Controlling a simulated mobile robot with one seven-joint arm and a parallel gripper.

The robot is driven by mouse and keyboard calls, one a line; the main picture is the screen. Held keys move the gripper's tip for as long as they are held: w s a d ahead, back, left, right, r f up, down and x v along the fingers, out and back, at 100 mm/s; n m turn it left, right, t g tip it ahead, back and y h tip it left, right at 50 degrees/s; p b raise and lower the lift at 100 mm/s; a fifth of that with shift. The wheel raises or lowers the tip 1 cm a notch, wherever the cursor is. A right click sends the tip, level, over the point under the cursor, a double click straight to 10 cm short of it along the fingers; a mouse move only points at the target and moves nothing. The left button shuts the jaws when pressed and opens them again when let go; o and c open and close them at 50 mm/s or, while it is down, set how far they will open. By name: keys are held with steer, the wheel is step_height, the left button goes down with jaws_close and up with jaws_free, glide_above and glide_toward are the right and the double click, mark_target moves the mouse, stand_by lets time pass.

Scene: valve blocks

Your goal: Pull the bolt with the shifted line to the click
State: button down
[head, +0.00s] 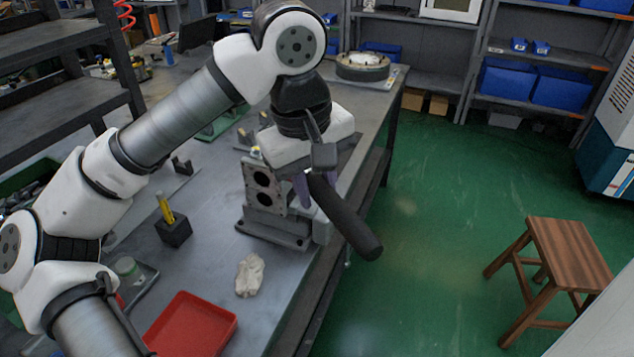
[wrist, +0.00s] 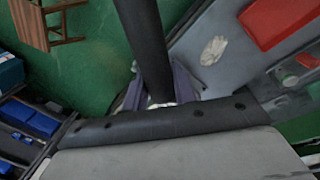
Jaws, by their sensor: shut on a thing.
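My gripper (head: 316,190) is at the valve block (head: 264,187) by the bench's right edge. Its purple fingers are shut on a black-handled wrench (head: 345,217), whose handle slants down and out past the bench edge over the floor. In the wrist view the wrench (wrist: 147,45) runs between the purple fingers of my gripper (wrist: 158,92). The valve block has a light face with two dark round openings and stands on a grey base plate (head: 270,233). My gripper and wrist cover the top of the block, so the bolts and any line marks on them are hidden.
A white glove or cloth (head: 249,275) and a red tray (head: 192,326) lie on the bench (head: 215,255) in front of the block. A dark holder (head: 174,231) with yellow sticks stands at left. The floor to the right is clear up to a wooden stool (head: 568,250).

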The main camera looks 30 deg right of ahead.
steer(key=shift+w+a+m+b, duration=0.1)
steer(key=shift+a+m+b, duration=0.2)
steer(key=shift+a+m, duration=0.75)
steer(key=shift+a, duration=0.2)
steer(key=shift+w+a+m+g, duration=0.15)
steer(key=shift+a+m, duration=0.25)
steer(key=shift+a, duration=0.2)
steer(key=shift+w+a+m+g, duration=0.15)
steer(key=shift+a+m, duration=0.2)
steer(key=shift+a, duration=0.2)
steer(key=shift+a, duration=0.1)
steer(key=shift+w+a+m, duration=0.25)
steer(key=shift+a+m, duration=0.2)
steer(key=shift+a, duration=0.1)
steer(key=shift+w+a+m, duration=0.25)
steer(key=shift+a+m, duration=0.2)
steer(key=shift+a, duration=0.05)
steer(key=shift+d, duration=0.1)
steer(key=shift+s+d+n, duration=0.25)
steer(key=shift+d+n, duration=0.2)
steer(key=shift+d, duration=0.1)
steer(key=shift+s+d+n, duration=0.25)
steer(key=shift+d+n, duration=0.2)
steer(key=shift+d, duration=0.05)
